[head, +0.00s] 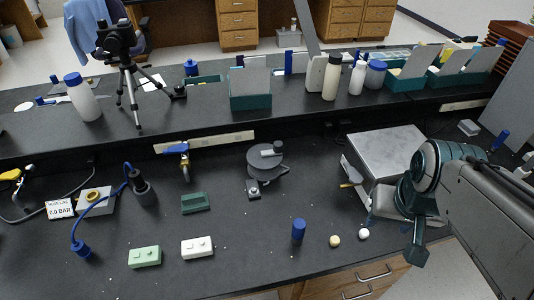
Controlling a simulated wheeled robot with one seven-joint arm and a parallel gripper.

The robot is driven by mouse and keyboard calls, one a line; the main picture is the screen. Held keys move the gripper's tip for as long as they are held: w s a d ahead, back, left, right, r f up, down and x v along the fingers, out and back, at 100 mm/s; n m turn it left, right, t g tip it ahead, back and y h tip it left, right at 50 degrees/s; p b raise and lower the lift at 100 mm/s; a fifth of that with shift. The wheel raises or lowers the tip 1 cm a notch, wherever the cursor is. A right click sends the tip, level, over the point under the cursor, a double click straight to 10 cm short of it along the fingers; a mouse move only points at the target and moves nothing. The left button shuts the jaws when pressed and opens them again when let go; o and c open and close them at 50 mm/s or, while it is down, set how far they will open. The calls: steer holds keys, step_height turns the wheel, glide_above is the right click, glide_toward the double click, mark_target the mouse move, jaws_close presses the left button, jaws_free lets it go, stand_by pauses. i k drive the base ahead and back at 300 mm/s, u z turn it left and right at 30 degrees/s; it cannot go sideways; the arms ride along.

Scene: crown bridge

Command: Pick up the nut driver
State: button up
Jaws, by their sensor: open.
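No nut driver can be told for certain in the head view. A small tool with a yellowish handle (351,183) shows by the left side of the grey metal box (385,150); it is too small to tell whether this is the nut driver. A short blue-handled object (500,138) stands at the far right, also unclear. My gripper (404,232) hangs at the front right, in front of the grey box, pointing down. It is open, with nothing seen between its fingers. My arm hides part of the bench on the right.
A blue cylinder (298,230), two small pale balls, a white block (197,247) and a green block (145,256) stand near the front edge. A round dark stand (268,160) is mid-bench. A raised shelf behind holds bottles and teal bins (250,101). Bare bench lies front centre.

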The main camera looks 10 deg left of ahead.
mark_target(298, 231)
steer(key=k, duration=1)
steer(key=u, duration=0.85)
steer(key=i, duration=0.85)
steer(key=z, duration=1.15)
